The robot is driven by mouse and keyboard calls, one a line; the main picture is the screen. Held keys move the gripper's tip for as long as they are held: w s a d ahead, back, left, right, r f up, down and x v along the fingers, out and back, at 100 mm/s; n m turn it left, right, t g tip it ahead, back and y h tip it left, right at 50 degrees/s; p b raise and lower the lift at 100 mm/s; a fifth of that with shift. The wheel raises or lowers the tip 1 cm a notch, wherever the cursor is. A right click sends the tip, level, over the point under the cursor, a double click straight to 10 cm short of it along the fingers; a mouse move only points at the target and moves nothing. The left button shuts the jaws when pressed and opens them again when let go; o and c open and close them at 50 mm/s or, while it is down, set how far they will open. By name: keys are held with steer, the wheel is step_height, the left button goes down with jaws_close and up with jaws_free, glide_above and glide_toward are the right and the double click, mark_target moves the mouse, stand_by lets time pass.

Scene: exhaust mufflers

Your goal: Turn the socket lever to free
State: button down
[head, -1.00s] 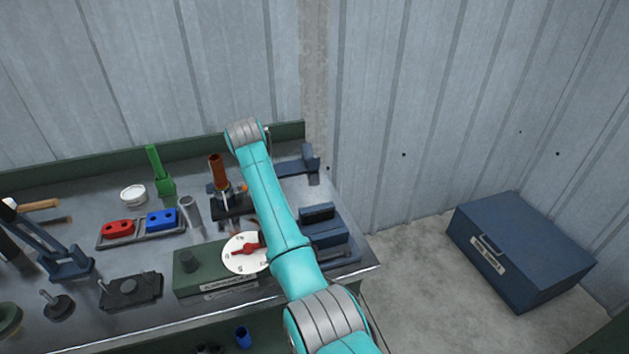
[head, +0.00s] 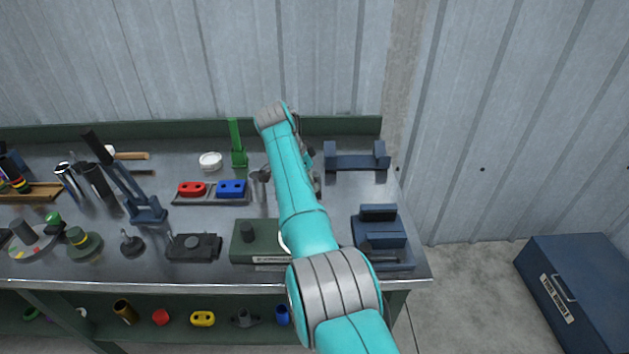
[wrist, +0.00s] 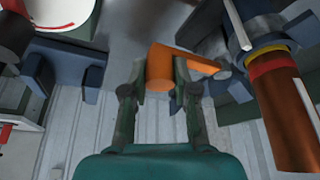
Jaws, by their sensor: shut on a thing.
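In the wrist view the orange lever (wrist: 160,68) lies between the two fingers of my gripper (wrist: 160,78), which is shut on it. A thinner orange arm reaches right from the held part toward the socket (wrist: 258,28), a dark blue-grey body. A copper-brown tube (wrist: 290,112) with yellow and red bands stands at the socket on the right. In the head view my arm covers the gripper, the lever and most of the socket. I cannot tell how far the lever is turned.
A green box (head: 246,252) with a mostly hidden dial stands at the bench front. A blue block (head: 380,228) and a blue cradle (head: 358,163) are to the right. A green upright clamp (head: 237,150) and a tray with red and blue pieces (head: 211,202) are to the left.

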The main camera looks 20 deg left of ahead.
steer(key=shift+s+a, duration=0.1)
steer(key=shift+a, duration=0.15)
stand_by(0.4)
steer(key=c, duration=0.9)
jaws_free()
steer(key=v, duration=1.2)
steer(key=shift+f, duration=0.1)
